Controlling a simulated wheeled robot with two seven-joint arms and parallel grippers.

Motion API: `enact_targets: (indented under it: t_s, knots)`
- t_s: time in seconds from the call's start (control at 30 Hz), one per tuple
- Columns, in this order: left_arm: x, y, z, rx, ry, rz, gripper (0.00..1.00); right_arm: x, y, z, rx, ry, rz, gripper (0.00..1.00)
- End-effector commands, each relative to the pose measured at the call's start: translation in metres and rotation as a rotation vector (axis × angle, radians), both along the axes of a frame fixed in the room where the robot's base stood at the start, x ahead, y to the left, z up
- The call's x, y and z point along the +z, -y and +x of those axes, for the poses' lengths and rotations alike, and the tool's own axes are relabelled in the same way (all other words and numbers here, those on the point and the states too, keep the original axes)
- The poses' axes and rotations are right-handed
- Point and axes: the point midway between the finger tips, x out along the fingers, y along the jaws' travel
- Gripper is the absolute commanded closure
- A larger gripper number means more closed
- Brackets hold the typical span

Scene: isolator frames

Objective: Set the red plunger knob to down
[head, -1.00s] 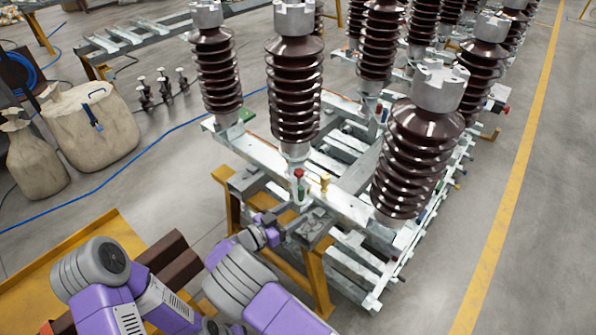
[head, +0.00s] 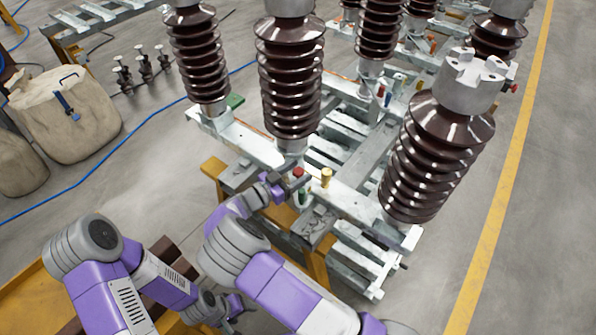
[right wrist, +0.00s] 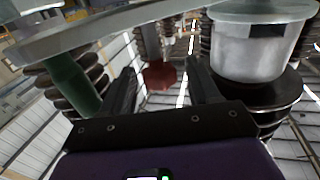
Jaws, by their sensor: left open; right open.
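The red plunger knob (head: 298,172) sits at the near edge of the steel frame in the head view, with a green part just below it. In the right wrist view the dark red knob (right wrist: 158,76) shows between my finger tips and a little beyond them; I cannot tell whether they touch it. My right gripper (head: 290,184) is open beside the knob, and its two dark fingers (right wrist: 163,90) are apart in the wrist view. My left gripper (head: 233,307) is low at the bottom of the head view, away from the knob, and open.
A brass-coloured post (head: 326,178) stands just right of the knob. Tall brown ribbed insulators (head: 291,80) stand close behind on the steel frame (head: 345,197), with another (head: 437,155) to the right. A beige sack (head: 67,115) lies on the floor at left.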

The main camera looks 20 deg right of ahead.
Motion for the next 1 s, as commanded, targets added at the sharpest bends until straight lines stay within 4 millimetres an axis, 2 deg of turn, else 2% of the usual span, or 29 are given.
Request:
enact_targets:
  t_s: [0.1, 0.37, 0.77, 1.0]
  knots:
    - [-0.0005, 0.0000, 0.0001, 0.000, 0.000, 0.000, 0.36, -0.0001, 0.0064, 0.0026, 0.000, 0.000, 0.000, 0.39]
    - [-0.0004, 0.0000, 0.0002, 0.000, 0.000, 0.000, 0.36, 0.0000, 0.0075, 0.0031, 0.000, 0.000, 0.000, 0.39]
    - [-0.0004, 0.0000, 0.0002, 0.000, 0.000, 0.000, 0.36, 0.0001, 0.0072, 0.0029, 0.000, 0.000, 0.000, 1.00]
    - [-0.0049, 0.0000, 0.0001, 0.000, 0.000, 0.000, 0.36, -0.0067, 0.0077, 0.0028, -0.001, -0.001, 0.000, 1.00]
